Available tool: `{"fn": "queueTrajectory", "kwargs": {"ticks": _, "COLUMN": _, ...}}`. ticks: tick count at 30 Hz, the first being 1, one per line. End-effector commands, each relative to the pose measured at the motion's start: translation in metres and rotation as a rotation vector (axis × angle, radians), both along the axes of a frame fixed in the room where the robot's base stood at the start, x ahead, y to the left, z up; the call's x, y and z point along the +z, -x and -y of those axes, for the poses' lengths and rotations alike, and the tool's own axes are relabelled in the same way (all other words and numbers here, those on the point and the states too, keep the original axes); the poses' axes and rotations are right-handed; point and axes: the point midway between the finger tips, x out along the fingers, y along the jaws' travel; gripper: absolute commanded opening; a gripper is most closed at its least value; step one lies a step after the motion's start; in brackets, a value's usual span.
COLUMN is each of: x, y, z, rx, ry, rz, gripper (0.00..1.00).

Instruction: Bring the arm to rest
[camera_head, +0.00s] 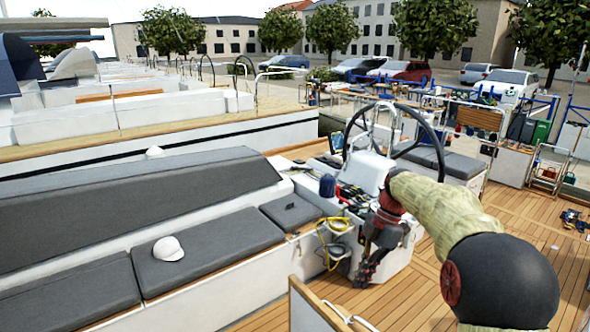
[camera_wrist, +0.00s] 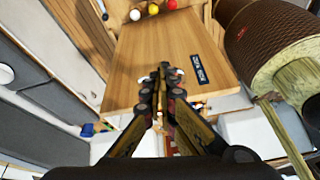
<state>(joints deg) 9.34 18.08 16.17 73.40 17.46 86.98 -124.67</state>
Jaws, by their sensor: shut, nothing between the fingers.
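My gripper (camera_head: 366,268) points down beside the white steering pedestal in the head view, at the end of my bent arm. In the wrist view my gripper (camera_wrist: 166,75) has its fingertips together with nothing between them. Below the fingers there is a wooden panel (camera_wrist: 136,50) with a dark label (camera_wrist: 199,69). I cannot tell how far the fingertips are above it.
The steering wheel (camera_head: 438,140) and the cluttered pedestal top stand close to my arm. A yellow coiled hose (camera_head: 322,240) hangs left of my gripper. A white helmet (camera_head: 168,248) lies on the grey bench cushion (camera_head: 215,250).

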Motion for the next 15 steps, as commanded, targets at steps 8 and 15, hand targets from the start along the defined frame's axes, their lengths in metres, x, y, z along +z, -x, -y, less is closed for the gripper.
{"fn": "queueTrajectory", "kwargs": {"ticks": 8, "x": 0.060, "y": 0.080, "z": -0.013, "rx": -0.505, "ry": 0.171, "rz": 0.021, "gripper": 0.00}}
{"fn": "queueTrajectory", "kwargs": {"ticks": 15, "x": 0.083, "y": 0.156, "z": -0.018, "rx": -0.966, "ry": 0.223, "rz": 0.066, "gripper": 0.00}}
